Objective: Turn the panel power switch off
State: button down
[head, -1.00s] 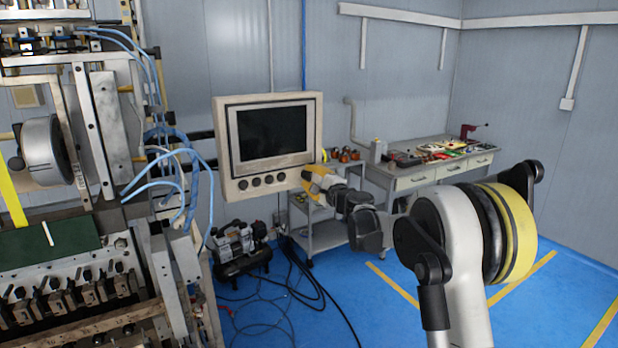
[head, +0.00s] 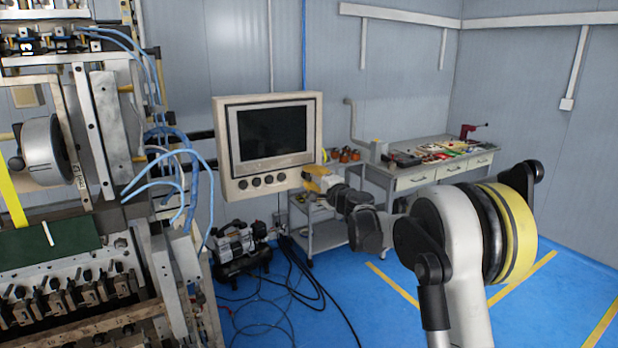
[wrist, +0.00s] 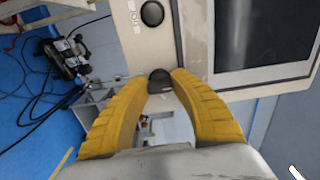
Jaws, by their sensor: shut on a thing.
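The control panel (head: 222,145) is a beige box with a dark screen (head: 272,132) and a row of black knobs (head: 256,182) below it. My gripper (head: 307,177) is at the panel's lower right corner. In the wrist view, my gripper's yellow fingers (wrist: 160,80) are closed around a black knob (wrist: 161,76) at the panel edge. Its front is partly hidden between the fingertips, so its setting cannot be read. Another black knob (wrist: 152,13) sits farther along the panel (wrist: 190,30), clear of the fingers.
The coil winder (head: 100,130) with blue hoses stands at the left. A compressor (head: 238,243) and loose black cables lie on the blue floor below the panel. A grey cart (head: 325,235) and a workbench (head: 425,175) with tools stand behind my arm.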

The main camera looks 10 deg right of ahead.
jog(key=c, duration=1.1)
grip_release()
jog(key=v, duration=1.2)
